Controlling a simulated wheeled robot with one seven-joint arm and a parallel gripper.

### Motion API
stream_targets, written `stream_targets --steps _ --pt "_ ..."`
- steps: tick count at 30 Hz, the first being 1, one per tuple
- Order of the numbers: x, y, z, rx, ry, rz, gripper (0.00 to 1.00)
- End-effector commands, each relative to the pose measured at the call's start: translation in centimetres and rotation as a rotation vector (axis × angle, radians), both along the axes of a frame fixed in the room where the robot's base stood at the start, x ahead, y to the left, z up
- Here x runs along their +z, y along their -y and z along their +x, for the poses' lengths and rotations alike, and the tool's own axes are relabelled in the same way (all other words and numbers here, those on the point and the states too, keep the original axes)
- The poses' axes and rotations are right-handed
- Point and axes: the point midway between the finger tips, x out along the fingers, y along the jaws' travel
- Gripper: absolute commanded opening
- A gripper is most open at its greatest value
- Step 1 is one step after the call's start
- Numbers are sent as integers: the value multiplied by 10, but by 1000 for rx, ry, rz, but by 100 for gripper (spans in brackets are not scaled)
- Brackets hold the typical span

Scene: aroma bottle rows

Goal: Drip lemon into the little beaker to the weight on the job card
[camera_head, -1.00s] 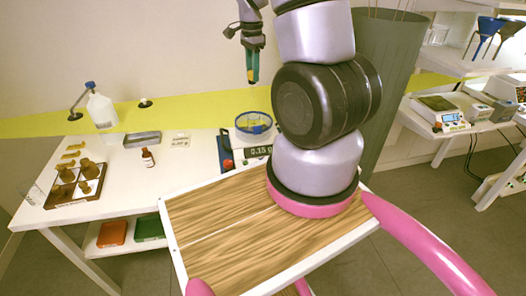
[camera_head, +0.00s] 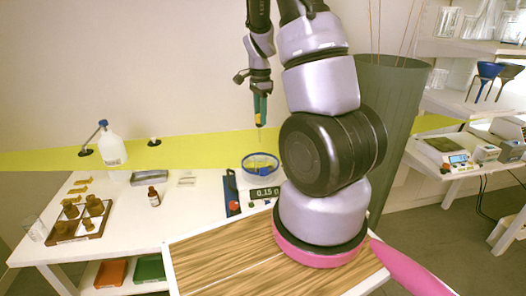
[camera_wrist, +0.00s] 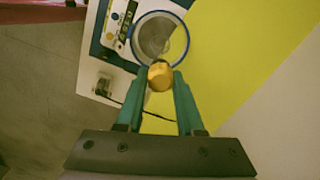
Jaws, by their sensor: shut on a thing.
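My gripper (camera_head: 260,112) points down with its teal fingers shut on the yellow-orange bulb of a dropper (camera_wrist: 160,75). A thin, faint stem hangs below the bulb in the head view. It is directly above a blue-rimmed clear ring (camera_head: 261,163) on the balance (camera_head: 262,192), apart from it. The display seems to read 0.15 g. The wrist view looks down into the ring (camera_wrist: 160,38); the little beaker in it is hard to make out. A small amber bottle (camera_head: 153,197) stands upright to the left. A pale card (camera_head: 186,181) lies near it; its writing is unreadable.
A white wash bottle (camera_head: 110,149) and a grey tray (camera_head: 150,178) stand behind. A wooden-topped surface (camera_head: 235,262) is in front. A tall grey-green bin (camera_head: 385,110) is right of my arm.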

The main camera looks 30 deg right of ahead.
Motion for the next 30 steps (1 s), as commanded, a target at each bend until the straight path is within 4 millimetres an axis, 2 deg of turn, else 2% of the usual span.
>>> stream_targets --steps 18,30 --pt "-33 0 0 0 -2 0 23" --pt "-40 0 0 0 0 0 23"
